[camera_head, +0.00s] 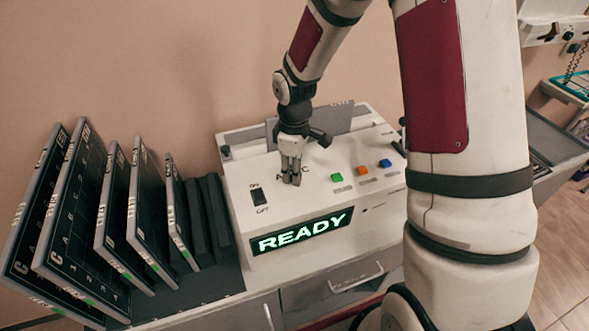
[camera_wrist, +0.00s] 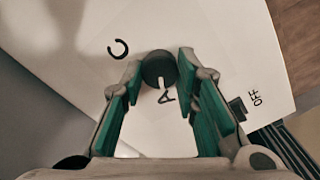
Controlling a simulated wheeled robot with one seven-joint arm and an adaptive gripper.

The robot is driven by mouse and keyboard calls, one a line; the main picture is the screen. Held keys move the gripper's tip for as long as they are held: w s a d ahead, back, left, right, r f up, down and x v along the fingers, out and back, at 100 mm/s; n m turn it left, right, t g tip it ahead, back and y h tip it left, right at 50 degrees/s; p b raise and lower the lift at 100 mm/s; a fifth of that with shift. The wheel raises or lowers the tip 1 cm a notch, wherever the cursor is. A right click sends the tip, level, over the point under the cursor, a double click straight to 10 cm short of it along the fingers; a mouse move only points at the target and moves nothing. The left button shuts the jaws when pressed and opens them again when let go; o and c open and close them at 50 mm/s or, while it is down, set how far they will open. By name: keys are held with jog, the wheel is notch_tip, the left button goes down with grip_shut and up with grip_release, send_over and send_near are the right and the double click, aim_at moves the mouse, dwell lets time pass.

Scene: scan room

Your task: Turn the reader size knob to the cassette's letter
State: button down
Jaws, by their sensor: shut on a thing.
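The reader (camera_head: 375,150) is a white box on the counter, its screen (camera_head: 303,232) showing READY in green. My gripper (camera_head: 291,180) points down at its top and is shut on the dark round size knob (camera_wrist: 157,66), with one finger on each side in the wrist view. The knob's white mark is on the side towards the letter A (camera_wrist: 167,97). The letter C (camera_wrist: 118,49) is printed further round. I cannot see a B. In the head view the gripper hides the knob. A grey plate (camera_head: 338,118) stands up at the reader's back; I can read no letter on it.
Several dark cassettes (camera_head: 80,210) stand in a rack on the left; the front ones carry a C. The reader has a black on/off switch (camera_head: 258,195) and green (camera_head: 337,177), orange (camera_head: 361,170) and blue (camera_head: 385,163) buttons. A wall is close behind.

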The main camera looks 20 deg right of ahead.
jog(key=c, duration=1.2)
grip_release()
jog(key=shift+c, duration=0.2)
jog(key=shift+r, duration=0.15)
notch_tip(320, 180, up, 12)
